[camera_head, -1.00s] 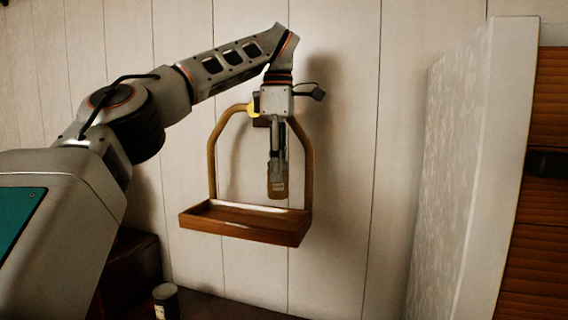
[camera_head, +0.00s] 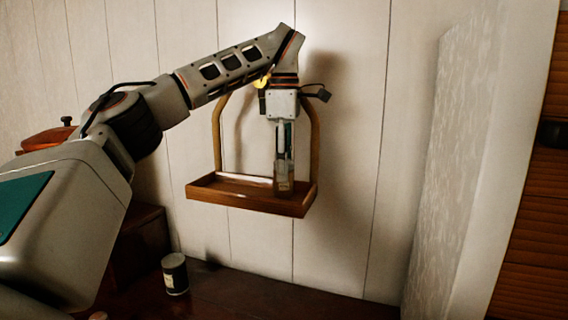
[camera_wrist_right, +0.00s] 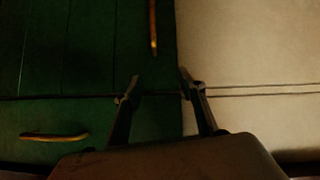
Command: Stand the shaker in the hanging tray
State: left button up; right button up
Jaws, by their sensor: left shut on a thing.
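The hanging tray (camera_head: 245,203) is a shallow wooden tray under a curved wooden hanger, against the pale plank wall. My left gripper (camera_head: 284,165) points straight down over its right part and is shut on the shaker (camera_head: 284,187). The shaker is small, brownish and upright, with its upper part hidden between the fingers. Its lower end is within the tray's outline, near the right end. I cannot tell whether it touches the tray floor. In the right wrist view my right gripper (camera_wrist_right: 160,80) has its fingers apart with nothing between them.
A dark can with a light top (camera_head: 175,274) stands on the dark counter (camera_head: 240,295) below the tray. A reddish-brown box (camera_head: 140,245) is at the left, partly behind my arm. A pale panel (camera_head: 465,160) stands at the right. The right wrist view shows green cabinet doors (camera_wrist_right: 90,50).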

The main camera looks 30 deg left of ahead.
pick_arm(q)
jog(key=shift+f, duration=0.5)
dwell(0.3)
jog(key=o, duration=1.4)
jog(key=shift+c, duration=0.2)
notch_tip(320, 180, up, 12)
